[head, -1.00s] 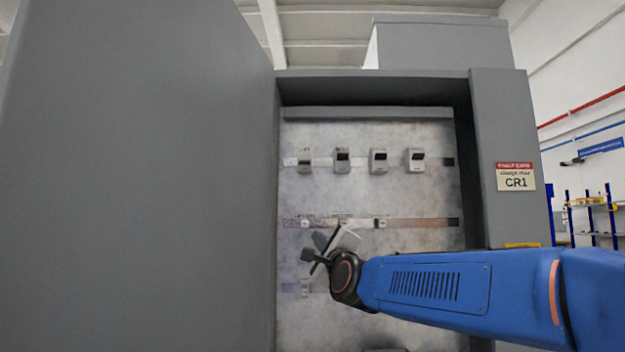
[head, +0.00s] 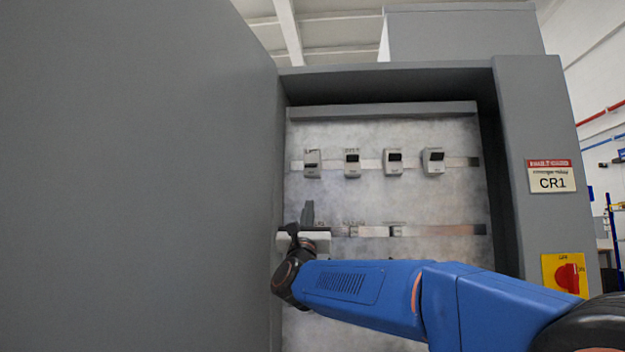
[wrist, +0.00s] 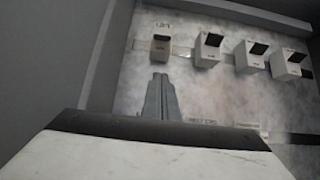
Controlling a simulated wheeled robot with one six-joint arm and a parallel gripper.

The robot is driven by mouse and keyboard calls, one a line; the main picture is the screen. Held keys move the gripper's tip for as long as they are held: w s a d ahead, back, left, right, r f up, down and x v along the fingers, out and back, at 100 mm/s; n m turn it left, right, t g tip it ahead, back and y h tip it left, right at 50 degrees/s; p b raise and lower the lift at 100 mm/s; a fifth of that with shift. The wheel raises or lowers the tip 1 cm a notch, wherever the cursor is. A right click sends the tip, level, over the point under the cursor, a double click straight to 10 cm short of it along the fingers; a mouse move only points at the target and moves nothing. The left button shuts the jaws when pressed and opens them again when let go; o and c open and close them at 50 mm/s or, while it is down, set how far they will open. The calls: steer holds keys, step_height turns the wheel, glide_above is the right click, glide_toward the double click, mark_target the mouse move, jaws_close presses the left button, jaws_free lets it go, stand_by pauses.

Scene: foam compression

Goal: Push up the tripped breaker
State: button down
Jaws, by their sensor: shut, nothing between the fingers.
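Several grey breakers sit in a row on the upper rail of the cabinet's back panel. The leftmost breaker (head: 312,164) looks different from the others, with less of a black patch on its face; it also shows in the wrist view (wrist: 160,48). The others, such as the second breaker (head: 352,163), show a clear black patch. Which lever is tripped is too small to tell for certain. My gripper (head: 308,212) is shut and empty, pointing up below the leftmost breaker. In the wrist view its fingertips (wrist: 160,80) are just under that breaker, apparently apart from it.
A large grey cabinet door (head: 140,180) stands open close on the left of my gripper. A lower rail (head: 440,230) with small modules runs behind my wrist.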

mark_target(311, 165)
steer(key=w+r, duration=0.2)
steer(key=r, duration=0.1)
steer(key=w+r, duration=0.2)
steer(key=r, duration=0.1)
steer(key=w+r, duration=0.2)
steer(key=r, duration=0.1)
steer(key=shift+d+r, duration=0.1)
steer(key=shift+r, duration=0.1)
steer(key=shift+s+r, duration=0.25)
steer(key=shift+r, duration=0.2)
